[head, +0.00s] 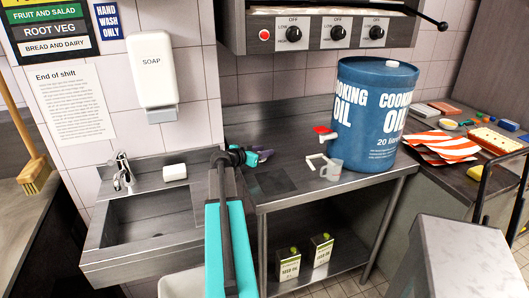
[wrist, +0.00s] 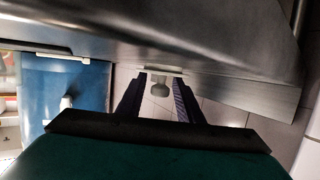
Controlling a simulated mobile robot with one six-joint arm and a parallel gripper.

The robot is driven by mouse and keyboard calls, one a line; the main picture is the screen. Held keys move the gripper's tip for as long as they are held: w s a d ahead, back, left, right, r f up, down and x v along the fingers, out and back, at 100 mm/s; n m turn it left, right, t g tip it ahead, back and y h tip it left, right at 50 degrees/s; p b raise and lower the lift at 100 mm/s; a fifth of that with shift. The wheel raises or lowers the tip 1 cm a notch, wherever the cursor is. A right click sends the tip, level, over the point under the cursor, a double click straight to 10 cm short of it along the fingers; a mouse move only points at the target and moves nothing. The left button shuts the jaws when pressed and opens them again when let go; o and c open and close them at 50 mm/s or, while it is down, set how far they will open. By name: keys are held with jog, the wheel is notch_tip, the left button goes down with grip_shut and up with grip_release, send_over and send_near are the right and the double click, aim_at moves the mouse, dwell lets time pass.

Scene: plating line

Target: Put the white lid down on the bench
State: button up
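My gripper (head: 264,155) is over the back left of the steel bench, with its dark purple fingers apart. In the wrist view the two fingers (wrist: 160,82) frame a small pale grey knob-like thing (wrist: 160,89) with a flat edge. It shows between the fingertips without clear contact, and I cannot tell whether it is part of the white lid. No white lid is plain in the head view. A thin white angular piece (head: 315,161) lies on the bench (head: 300,194) beside a small grey jug (head: 332,170), right of my gripper.
A blue cooking oil drum (head: 375,115) with a red tap (head: 323,131) stands at the bench's right; it also shows in the wrist view (wrist: 95,95). A sink (head: 150,218) is on the left. A dark square (head: 271,183) lies on the bench. The bench front is clear.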

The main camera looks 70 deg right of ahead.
jog(key=b+v, duration=0.2)
jog(key=v, duration=0.8)
jog(key=shift+a, duration=0.2)
jog(key=shift+w+a+r, duration=0.1)
jog(key=shift+w+a, duration=0.1)
jog(key=shift+a, duration=0.15)
jog(key=shift+r, duration=0.1)
